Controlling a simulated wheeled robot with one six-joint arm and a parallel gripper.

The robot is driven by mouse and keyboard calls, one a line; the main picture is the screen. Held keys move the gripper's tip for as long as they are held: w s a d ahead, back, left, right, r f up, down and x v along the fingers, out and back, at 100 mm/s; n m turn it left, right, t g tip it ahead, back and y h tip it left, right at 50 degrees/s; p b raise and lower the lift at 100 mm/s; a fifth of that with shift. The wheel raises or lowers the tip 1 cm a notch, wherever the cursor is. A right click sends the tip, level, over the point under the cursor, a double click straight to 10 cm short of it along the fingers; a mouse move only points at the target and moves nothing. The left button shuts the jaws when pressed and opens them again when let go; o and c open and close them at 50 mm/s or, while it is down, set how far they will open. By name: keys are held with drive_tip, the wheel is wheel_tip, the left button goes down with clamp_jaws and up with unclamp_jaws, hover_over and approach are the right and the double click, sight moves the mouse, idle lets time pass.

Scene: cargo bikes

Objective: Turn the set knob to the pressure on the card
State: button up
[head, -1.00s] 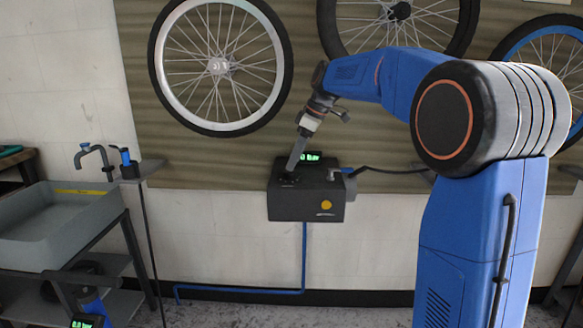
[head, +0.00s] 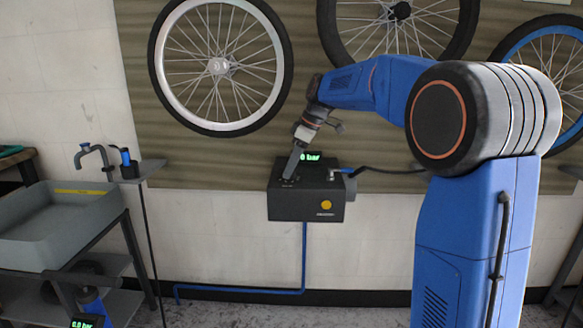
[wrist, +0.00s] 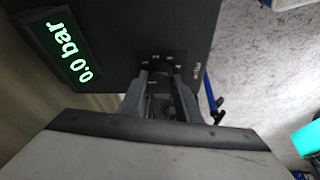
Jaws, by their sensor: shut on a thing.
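The dark pressure box (head: 305,205) is fixed to the wall below the wheels, with a yellow round mark on its front. Its green display (head: 310,157) stands at the back edge and is partly covered by my gripper in the head view. In the wrist view the display (wrist: 77,53) reads 0.0 bar. My gripper (head: 291,176) points down at the box top, its two fingers shut on the dark set knob (wrist: 160,103). Small white marks surround the knob, too small to read. I cannot make out a card with a pressure in either view.
A hose fitting (head: 345,171) and dark hose leave the box's right side. A grey sink (head: 60,225) with a tap and a small shelf stand at left. A blue tool with a green display (head: 88,322) is at bottom left. Wheels hang above.

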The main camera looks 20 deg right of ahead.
drive_tip(key=m, duration=0.1)
drive_tip(key=m+t, duration=0.1)
drive_tip(key=m, duration=0.1)
drive_tip(key=shift+s+a+r+m+h, duration=0.1)
drive_tip(key=shift+s+m+h, duration=0.05)
drive_tip(key=shift+m+h, duration=0.2)
drive_tip(key=m, duration=0.1)
drive_tip(key=m+t+h, duration=0.1)
drive_tip(key=m, duration=0.1)
drive_tip(key=shift+a+m+h, duration=0.15)
drive_tip(key=shift+m+h, duration=0.1)
drive_tip(key=m+h, duration=0.1)
drive_tip(key=m, duration=0.2)
drive_tip(key=m+h, duration=0.1)
drive_tip(key=m, duration=0.2)
drive_tip(key=shift+a, duration=0.2)
drive_tip(key=m+h, duration=0.2)
drive_tip(key=m, duration=0.3)
drive_tip(key=shift+a+m, duration=0.1)
drive_tip(key=shift+m, duration=0.3)
drive_tip(key=shift+a+m+g+h, duration=0.1)
drive_tip(key=shift+m+g+h, duration=0.3)
drive_tip(key=shift+m, duration=0.8)
drive_tip(key=shift+m+g+h, duration=0.3)
drive_tip(key=shift+m+g, duration=0.2)
drive_tip(key=shift+m, duration=0.7)
